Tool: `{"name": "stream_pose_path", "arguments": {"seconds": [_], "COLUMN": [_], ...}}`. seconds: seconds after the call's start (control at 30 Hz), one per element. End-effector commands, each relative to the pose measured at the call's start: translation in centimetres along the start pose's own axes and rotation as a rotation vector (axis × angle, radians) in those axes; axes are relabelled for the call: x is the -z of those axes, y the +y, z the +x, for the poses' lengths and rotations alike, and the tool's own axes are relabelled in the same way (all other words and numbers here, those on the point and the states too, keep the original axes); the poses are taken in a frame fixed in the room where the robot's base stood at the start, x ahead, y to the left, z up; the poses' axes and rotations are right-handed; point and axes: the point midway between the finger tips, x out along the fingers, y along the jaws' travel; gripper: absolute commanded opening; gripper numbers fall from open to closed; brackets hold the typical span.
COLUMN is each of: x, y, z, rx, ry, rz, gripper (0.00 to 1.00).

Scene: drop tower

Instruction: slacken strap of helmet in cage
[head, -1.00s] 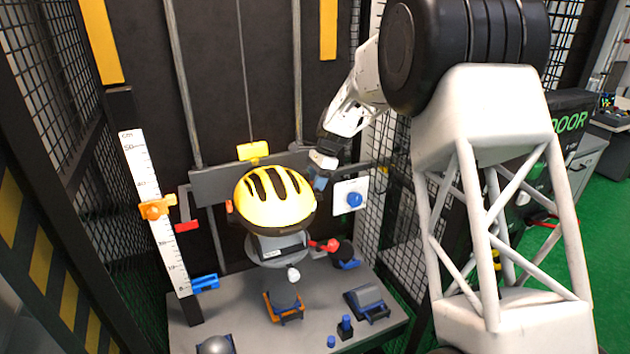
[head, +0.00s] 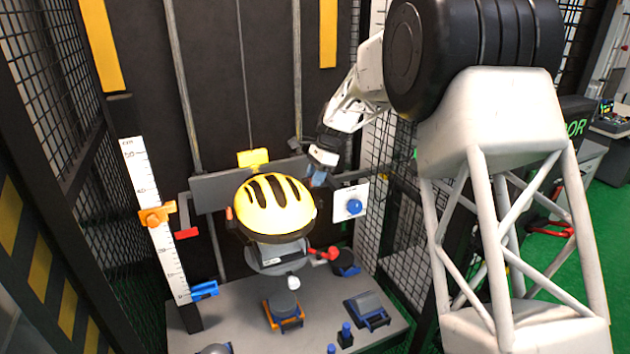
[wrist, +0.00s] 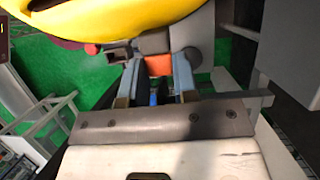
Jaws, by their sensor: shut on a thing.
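The yellow helmet (head: 274,207) with dark vents sits on a grey headform (head: 278,252) inside the cage. My gripper (head: 317,180) is at the helmet's upper right side in the head view, its blue-grey fingertips close to the shell. In the wrist view the helmet (wrist: 125,18) fills the top edge. There my gripper (wrist: 157,72) has its two blue-grey fingers on either side of a small orange piece (wrist: 158,66) below a grey block, just under the helmet. The jaws are shut on this orange piece. I cannot make out the strap itself in either view.
A white ruler (head: 155,215) with an orange slider stands left. A white panel with a blue knob (head: 354,207) is close right of the helmet. A red lever (head: 327,253) sticks out below it. Mesh walls (head: 400,215) enclose the space. The grey base (head: 235,308) carries several small fixtures.

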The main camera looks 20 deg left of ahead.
Motion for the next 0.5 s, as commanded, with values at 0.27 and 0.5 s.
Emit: {"name": "stream_pose_path", "arguments": {"seconds": [0.27,0.5], "x": [0.01,0.01], "y": [0.00,0.00], "z": [-0.02,-0.03], "rx": [0.001,0.001], "ry": [0.000,0.000], "rz": [0.000,0.000], "gripper": [0.53,0.53]}}
